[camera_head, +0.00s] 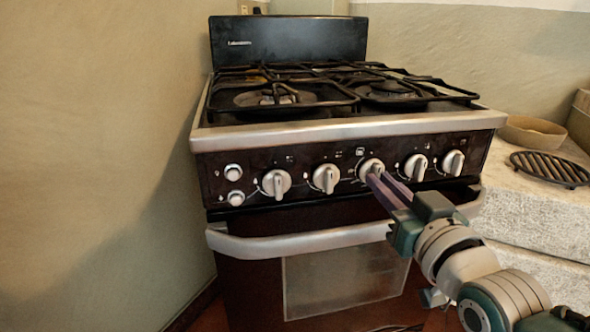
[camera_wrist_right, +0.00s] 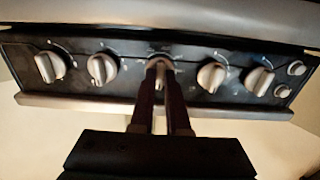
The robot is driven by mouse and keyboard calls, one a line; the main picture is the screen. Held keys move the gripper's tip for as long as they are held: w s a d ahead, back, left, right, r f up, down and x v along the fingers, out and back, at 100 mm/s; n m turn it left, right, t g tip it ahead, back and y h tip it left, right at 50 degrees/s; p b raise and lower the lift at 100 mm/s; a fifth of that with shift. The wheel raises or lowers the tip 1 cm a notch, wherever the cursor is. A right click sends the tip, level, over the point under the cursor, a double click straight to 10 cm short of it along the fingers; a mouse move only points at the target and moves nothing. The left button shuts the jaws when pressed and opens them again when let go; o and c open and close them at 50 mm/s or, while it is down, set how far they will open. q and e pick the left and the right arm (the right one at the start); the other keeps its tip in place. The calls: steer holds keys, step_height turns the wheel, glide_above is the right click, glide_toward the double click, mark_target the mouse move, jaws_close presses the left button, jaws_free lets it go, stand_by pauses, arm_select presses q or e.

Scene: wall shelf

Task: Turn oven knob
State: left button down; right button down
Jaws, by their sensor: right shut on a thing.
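The oven (camera_head: 345,132) stands in the middle of the head view, with a dark control panel of several white knobs. The middle knob (camera_head: 371,168) is the third from the left among the large ones. My right gripper (camera_head: 376,180) reaches in from the lower right, and its two purple fingers are shut on that knob. In the right wrist view the fingers close around the middle knob (camera_wrist_right: 159,62), and they hide part of it. The middle knob's exact angle is hard to tell. My left gripper is not in view.
Other knobs sit close on both sides, such as one to the left (camera_head: 326,178) and one to the right (camera_head: 415,167). The oven handle (camera_head: 300,243) juts out below the panel. A stone counter (camera_head: 530,205) with a bowl (camera_head: 533,132) and a grate (camera_head: 550,169) is at the right.

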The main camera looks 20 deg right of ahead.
steer(key=c, duration=0.9)
jaws_free()
steer(key=shift+s, duration=0.4)
steer(key=s+a+p, duration=0.1)
steer(key=s+p, duration=0.1)
steer(key=s, duration=0.7)
steer(key=shift+a, duration=0.25)
